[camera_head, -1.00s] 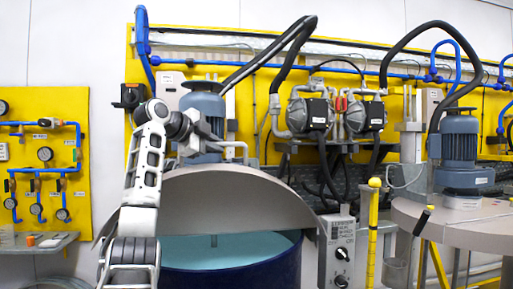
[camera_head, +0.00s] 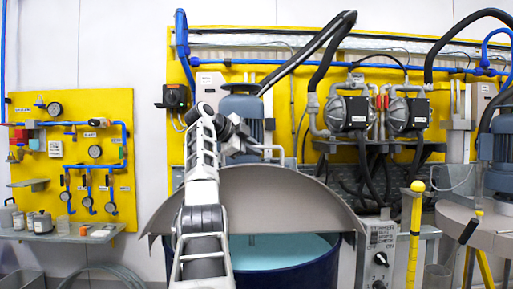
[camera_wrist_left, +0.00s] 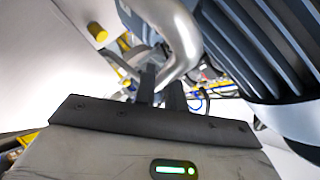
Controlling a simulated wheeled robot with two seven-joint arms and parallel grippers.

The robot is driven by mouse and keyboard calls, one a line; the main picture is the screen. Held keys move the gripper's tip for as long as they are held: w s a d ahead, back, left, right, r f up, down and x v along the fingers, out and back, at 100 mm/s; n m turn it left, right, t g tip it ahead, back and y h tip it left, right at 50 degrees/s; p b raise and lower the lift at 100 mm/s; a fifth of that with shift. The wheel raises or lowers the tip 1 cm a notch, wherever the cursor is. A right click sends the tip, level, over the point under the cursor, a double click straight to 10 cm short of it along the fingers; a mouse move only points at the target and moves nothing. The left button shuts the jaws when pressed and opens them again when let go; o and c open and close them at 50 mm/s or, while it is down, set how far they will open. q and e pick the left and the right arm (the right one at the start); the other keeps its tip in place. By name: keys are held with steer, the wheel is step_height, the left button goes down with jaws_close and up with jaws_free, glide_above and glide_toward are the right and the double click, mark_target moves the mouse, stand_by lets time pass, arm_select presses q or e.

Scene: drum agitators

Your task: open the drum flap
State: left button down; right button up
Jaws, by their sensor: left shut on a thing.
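The drum (camera_head: 300,268) is dark blue and stands at lower centre in the head view, with a pale blue interior showing. Its grey flap (camera_head: 270,200) is tilted up, so the front of the drum is open. My left gripper (camera_wrist_left: 161,92) is shut on a bent silver tube, the handle (camera_wrist_left: 184,45), which fills the upper middle of the wrist view. In the head view the handle (camera_head: 272,149) shows just right of my wrist, above the flap. My left arm hides part of the flap and drum. My right gripper is out of view.
A blue-grey motor (camera_head: 243,107) stands behind the flap, close to my wrist. A control box (camera_head: 381,255) and a yellow post (camera_head: 415,240) stand right of the drum. A second drum lid (camera_head: 480,228) is at far right, a shelf with jars (camera_head: 70,235) at left.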

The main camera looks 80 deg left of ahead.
arm_select(q)
steer(key=c, duration=1.5)
jaws_free()
steer(key=shift+s, duration=0.2)
steer(key=b+v, duration=0.2)
steer(key=v, duration=1.4)
steer(key=shift+b, duration=0.35)
